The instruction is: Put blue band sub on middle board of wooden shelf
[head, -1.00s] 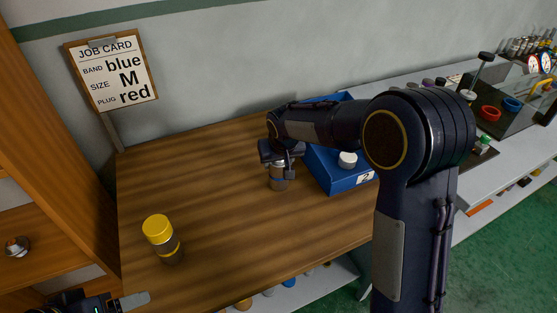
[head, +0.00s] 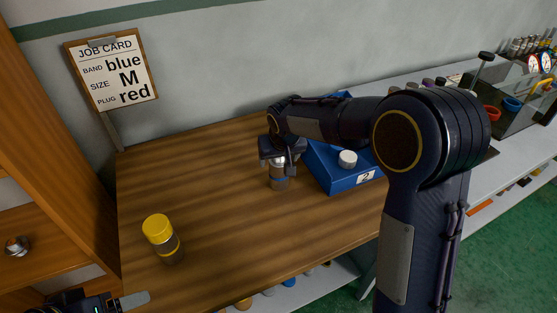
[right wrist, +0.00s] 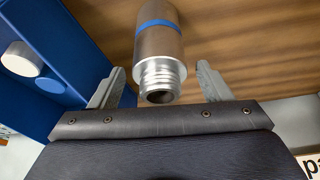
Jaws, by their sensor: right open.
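The blue band sub (head: 279,180) is a silver metal cylinder with a blue band and a threaded, open neck. It stands upright on the wooden table. My right gripper (head: 284,158) is at its upper part. In the right wrist view, the sub (right wrist: 158,55) lies between the two spread fingers of this gripper (right wrist: 158,85), with a gap on both sides. The wooden shelf (head: 60,190) is at the left edge of the head view, only partly in frame.
A yellow-capped cylinder (head: 161,240) stands on the table's left front. A blue bin (head: 335,178) labelled 2, with a white round piece (head: 348,158), is just right of the sub. A metal piece (head: 17,247) is in the shelf. The table middle is clear.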

